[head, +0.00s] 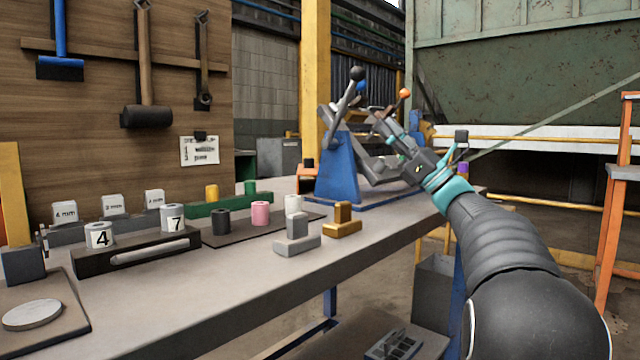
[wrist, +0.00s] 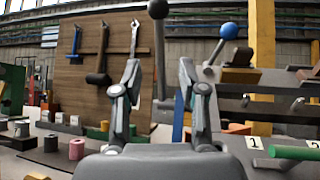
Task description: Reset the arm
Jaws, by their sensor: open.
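My gripper (head: 370,142) is raised above the far right part of the workbench, in front of a blue stand (head: 337,168) with levers. My arm reaches in from the lower right of the head view. In the wrist view my gripper (wrist: 160,72) has its two fingers spread apart, with nothing held between them. A lever with a black knob (wrist: 158,9) shows between and beyond the fingers there. I cannot tell how far the fingers are from the levers.
The workbench (head: 230,285) holds a black rack (head: 95,262) with numbered cylinders, a dark mat (head: 235,236) with cylinders, a grey stepped block (head: 297,240) and a brass one (head: 341,228). Hammers hang on the wooden board (head: 95,130). An orange frame (head: 607,220) stands right. The bench's front strip is clear.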

